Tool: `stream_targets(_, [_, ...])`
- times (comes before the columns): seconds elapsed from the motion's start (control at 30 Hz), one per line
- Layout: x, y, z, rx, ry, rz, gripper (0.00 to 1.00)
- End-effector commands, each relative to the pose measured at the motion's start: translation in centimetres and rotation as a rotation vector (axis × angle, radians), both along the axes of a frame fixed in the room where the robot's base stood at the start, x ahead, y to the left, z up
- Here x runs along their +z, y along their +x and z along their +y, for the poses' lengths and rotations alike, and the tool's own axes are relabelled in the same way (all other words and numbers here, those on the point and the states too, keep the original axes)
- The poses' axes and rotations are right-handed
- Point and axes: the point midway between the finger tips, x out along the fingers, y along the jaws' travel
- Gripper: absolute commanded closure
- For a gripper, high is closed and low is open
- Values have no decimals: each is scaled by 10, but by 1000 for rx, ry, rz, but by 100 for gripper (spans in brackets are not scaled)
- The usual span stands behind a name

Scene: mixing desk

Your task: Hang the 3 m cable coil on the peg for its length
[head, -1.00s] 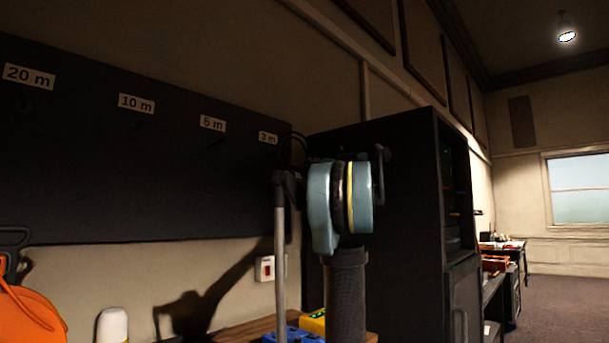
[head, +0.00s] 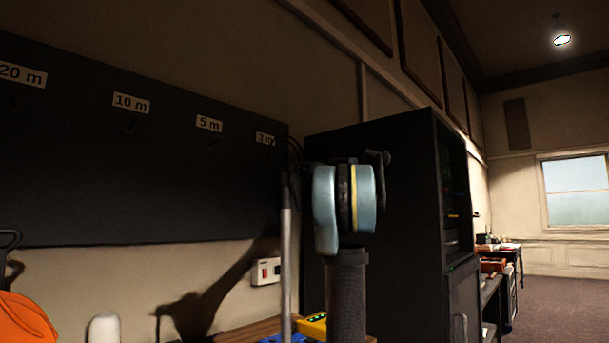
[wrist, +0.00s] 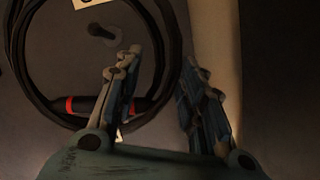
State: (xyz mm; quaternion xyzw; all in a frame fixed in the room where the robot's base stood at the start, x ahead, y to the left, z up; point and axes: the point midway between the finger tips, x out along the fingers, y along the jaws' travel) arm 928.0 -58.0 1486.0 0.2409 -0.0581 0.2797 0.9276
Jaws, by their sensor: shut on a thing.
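The black cable coil (wrist: 170,50) is a loop with a red-banded connector, filling the left of the wrist view. My gripper (wrist: 163,60) is shut on its right side, the strands passing between the fingers. A dark peg (wrist: 102,31) shows inside the loop's outline; I cannot tell whether it passes through the loop or stands behind it. A pale label above it is cut off. In the head view, part of the coil (head: 295,150) shows by the partly covered 3 m label (head: 265,138); my arm hides the fingers there.
The dark peg board (head: 130,190) also bears the 5 m label (head: 209,123), 10 m label (head: 131,103) and 20 m label (head: 22,75). A tall black rack (head: 375,210) stands close on the right. A white wall socket (head: 266,271) is below the board.

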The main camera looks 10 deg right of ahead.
Motion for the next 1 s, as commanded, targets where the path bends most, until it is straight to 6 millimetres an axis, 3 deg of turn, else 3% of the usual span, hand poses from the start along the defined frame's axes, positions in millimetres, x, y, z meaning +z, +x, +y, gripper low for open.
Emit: stream_targets(1.0, [-3,37,26,-1,0,0,100])
